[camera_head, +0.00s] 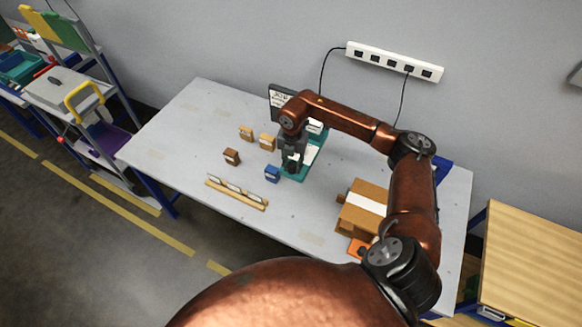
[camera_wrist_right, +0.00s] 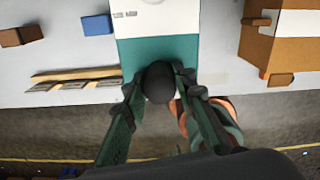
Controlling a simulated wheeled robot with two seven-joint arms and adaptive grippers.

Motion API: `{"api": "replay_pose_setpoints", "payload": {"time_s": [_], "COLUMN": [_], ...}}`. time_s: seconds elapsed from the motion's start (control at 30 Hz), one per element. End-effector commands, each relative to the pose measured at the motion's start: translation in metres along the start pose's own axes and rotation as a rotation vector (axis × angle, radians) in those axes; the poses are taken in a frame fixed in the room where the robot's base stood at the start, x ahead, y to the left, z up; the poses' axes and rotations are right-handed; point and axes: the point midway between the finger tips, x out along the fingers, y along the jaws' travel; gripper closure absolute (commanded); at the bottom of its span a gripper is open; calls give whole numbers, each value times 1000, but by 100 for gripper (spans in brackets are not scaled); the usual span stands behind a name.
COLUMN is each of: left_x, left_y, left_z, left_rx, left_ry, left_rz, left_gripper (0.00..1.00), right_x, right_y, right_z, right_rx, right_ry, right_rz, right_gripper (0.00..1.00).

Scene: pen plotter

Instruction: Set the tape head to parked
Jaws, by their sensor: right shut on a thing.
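A teal machine with a white top (camera_head: 314,150) stands on the table, and its teal front (camera_wrist_right: 180,52) shows in the right wrist view. My right gripper (camera_head: 291,167) is at the machine's near end. In the right wrist view, my right gripper (camera_wrist_right: 159,80) has its fingers on both sides of a dark round knob (camera_wrist_right: 158,88) at the machine's edge and is shut on it. I cannot tell whether this knob belongs to the tape head. The arm hides part of the machine in the head view. My left gripper is not in view.
A blue block (camera_head: 272,174), a brown block (camera_head: 232,157) and tan blocks (camera_head: 267,142) lie left of the machine. A wooden rail with labels (camera_head: 237,193) lies near the front edge. A brown box with a white strip (camera_head: 366,203) stands right. The table's left is clear.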

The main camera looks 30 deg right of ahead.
Motion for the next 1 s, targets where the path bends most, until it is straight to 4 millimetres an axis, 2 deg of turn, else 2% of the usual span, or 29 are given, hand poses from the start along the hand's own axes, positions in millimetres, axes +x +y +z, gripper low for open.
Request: {"api": "replay_pose_setpoints", "payload": {"time_s": [0.3,0.33,0.57,0.87,1.0], "left_x": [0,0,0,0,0], "left_y": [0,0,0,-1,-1], "left_z": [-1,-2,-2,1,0], "left_rx": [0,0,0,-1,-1], "left_ry": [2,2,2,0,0], "left_rz": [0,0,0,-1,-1], "left_gripper": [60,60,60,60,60], "right_x": [-5,-5,-4,-4,-16], "right_y": [7,7,5,3,3], "right_z": [5,5,4,2,3], "right_rx": [1,1,0,0,0], "right_ry": [-15,-15,-11,-7,-8], "right_rz": [17,18,14,9,9], "right_gripper": [100,74,58,57,57]}}
